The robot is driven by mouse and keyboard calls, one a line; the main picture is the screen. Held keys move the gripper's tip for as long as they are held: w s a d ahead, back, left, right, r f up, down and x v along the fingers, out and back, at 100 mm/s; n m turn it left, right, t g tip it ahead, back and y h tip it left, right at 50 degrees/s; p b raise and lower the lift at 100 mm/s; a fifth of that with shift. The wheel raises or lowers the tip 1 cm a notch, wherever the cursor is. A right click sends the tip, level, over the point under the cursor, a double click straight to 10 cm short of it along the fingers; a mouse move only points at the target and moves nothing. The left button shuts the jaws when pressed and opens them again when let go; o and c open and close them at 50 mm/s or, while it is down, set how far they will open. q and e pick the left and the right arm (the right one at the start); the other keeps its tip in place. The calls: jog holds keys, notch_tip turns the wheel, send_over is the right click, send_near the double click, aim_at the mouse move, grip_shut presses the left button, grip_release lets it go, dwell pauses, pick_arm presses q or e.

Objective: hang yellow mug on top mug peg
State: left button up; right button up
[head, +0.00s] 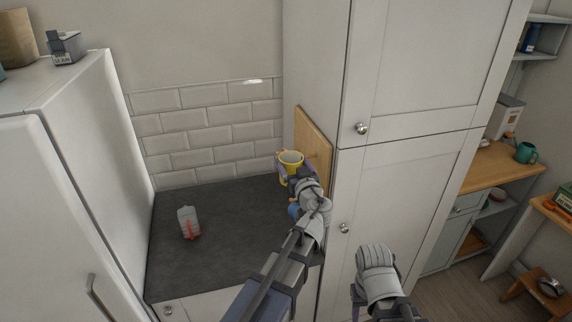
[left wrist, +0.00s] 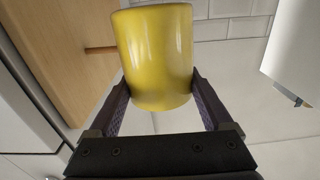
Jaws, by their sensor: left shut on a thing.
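The yellow mug (head: 291,160) is held up in front of a wooden board (head: 312,140) on the side of the tall cabinet. My left gripper (head: 295,172) is shut on it. In the left wrist view the mug (left wrist: 158,60) sits between the two fingers, and its handle is not seen there.
A blue object (head: 293,211) is partly hidden behind my left wrist. A grey and red object (head: 188,223) lies on the dark worktop (head: 225,250), which is otherwise mostly clear. The tall cabinet (head: 420,80) stands close on the right, and a white unit (head: 95,150) on the left.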

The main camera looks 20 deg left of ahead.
pick_arm(q)
jog(key=w+d, duration=0.1)
jog(key=d, duration=0.1)
jog(key=w+d+f+b, duration=0.1)
jog(key=d, duration=0.1)
jog(key=shift+w, duration=0.35)
dwell(0.4)
dwell(0.4)
jog(key=o, duration=1.5)
jog(key=shift+c, duration=0.2)
notch_tip(320, 180, up, 6)
jog(key=s+a+p, duration=0.1)
jog(key=a+p, duration=0.1)
jog(key=p, duration=0.4)
jog(key=shift+s+a, duration=0.25)
jog(key=shift+s, duration=0.1)
